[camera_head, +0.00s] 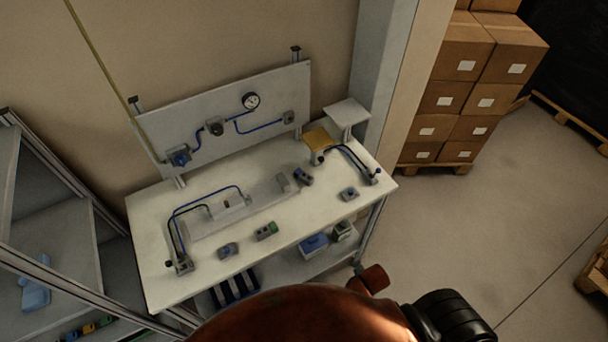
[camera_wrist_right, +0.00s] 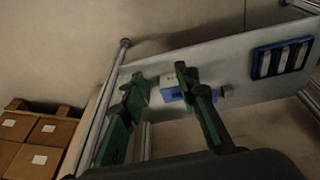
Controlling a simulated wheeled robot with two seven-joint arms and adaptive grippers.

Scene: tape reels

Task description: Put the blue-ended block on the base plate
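The grey base plate (camera_head: 205,228) lies on the white workbench (camera_head: 155,245). Small blocks stand around it: a grey-blue one (camera_head: 228,251) and a green-and-grey one (camera_head: 267,231) at its front, a dark blue-and-grey one (camera_head: 303,177) at its right end, and another with blue (camera_head: 349,193) further right. The view is too small to tell which is the blue-ended block. My right gripper (camera_wrist_right: 160,76) shows in the right wrist view, its green fingers apart with nothing held, away from the blocks. My left gripper is not in view.
A back panel (camera_head: 285,88) with a gauge (camera_head: 250,101) rises behind the bench. Bins (camera_head: 236,288) and a blue box (camera_head: 313,243) sit below. Shelving (camera_head: 70,225) is left; stacked cartons (camera_head: 462,60) are right, beside open floor.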

